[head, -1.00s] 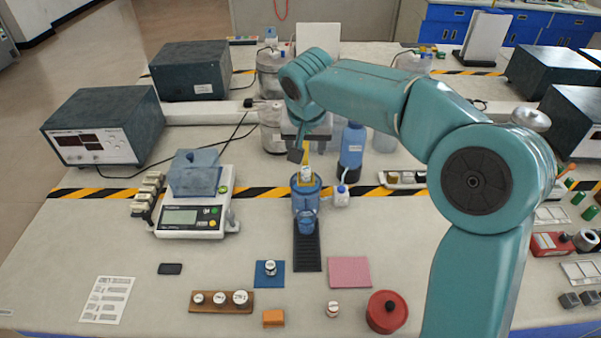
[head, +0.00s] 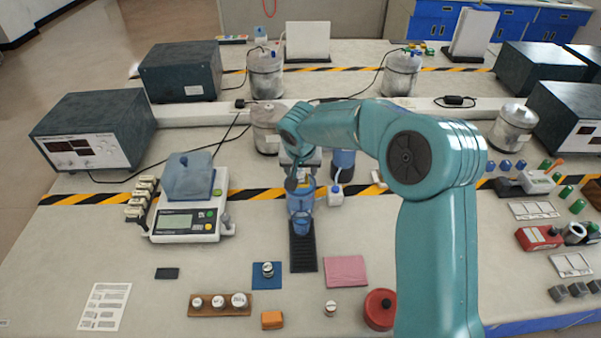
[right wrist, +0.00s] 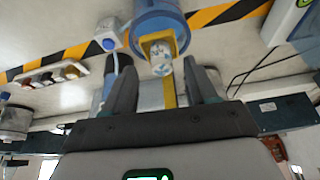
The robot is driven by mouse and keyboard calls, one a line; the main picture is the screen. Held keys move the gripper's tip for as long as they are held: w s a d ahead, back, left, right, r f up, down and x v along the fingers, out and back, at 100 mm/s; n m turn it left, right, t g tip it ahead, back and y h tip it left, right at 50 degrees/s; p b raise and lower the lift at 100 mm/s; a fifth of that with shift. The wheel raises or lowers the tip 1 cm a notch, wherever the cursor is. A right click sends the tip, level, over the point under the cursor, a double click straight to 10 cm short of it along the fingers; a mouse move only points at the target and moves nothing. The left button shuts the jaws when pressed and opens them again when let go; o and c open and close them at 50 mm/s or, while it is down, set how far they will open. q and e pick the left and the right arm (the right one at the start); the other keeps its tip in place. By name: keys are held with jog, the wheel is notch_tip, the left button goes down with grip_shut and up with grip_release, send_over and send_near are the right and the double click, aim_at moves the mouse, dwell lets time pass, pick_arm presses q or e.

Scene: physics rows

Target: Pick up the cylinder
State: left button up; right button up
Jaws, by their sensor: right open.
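A small whitish cylinder with dark marks (right wrist: 163,60) sits against a yellow piece (right wrist: 170,85) at the mouth of a blue vessel (right wrist: 157,18) in the right wrist view. In the head view the blue vessel (head: 301,203) stands on the table at the middle, and my right arm hides the small cylinder. My right gripper (right wrist: 162,78) is open, its two dark fingers on either side of the yellow piece, with the small cylinder near their tips. I cannot tell whether they touch. The right gripper also shows in the head view (head: 297,182). My left gripper is not in view.
A small white bottle (head: 336,195) stands just right of the vessel, with a larger blue bottle (head: 343,165) behind. A balance (head: 187,224) is at left. Metal weights on a wooden block (head: 220,304), a blue mat (head: 267,282) and a pink mat (head: 346,271) lie in front.

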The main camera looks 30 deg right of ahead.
aim_at(300, 176)
jog(key=shift+x, duration=1.25)
jog(key=shift+w, duration=0.15)
grip_shut()
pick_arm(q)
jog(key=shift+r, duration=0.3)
pick_arm(e)
jog(key=shift+r, duration=0.1)
